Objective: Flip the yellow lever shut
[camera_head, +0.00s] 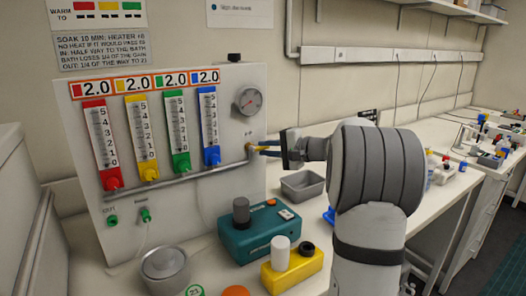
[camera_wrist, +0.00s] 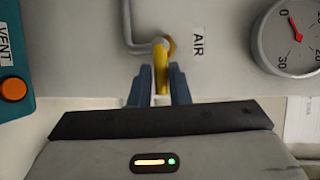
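The yellow lever (camera_wrist: 161,68) sits on the grey panel (camera_head: 236,92) beside the AIR label, at the end of a metal pipe. In the wrist view it points down toward my gripper. In the head view the lever (camera_head: 251,147) is small and partly hidden by my gripper. My gripper (camera_wrist: 160,87) has one blue finger on each side of the lever. The gap around it is very small, and I cannot tell whether the fingers press on it. In the head view my gripper (camera_head: 266,148) reaches the panel from the right.
A round gauge (camera_head: 248,101) is above the lever. Flow tubes with red, yellow, green and blue knobs are to the left. Below stand a teal device (camera_head: 258,235), a yellow block (camera_head: 292,269) and a grey tray (camera_head: 303,185). A metal pot (camera_head: 165,268) is at the front.

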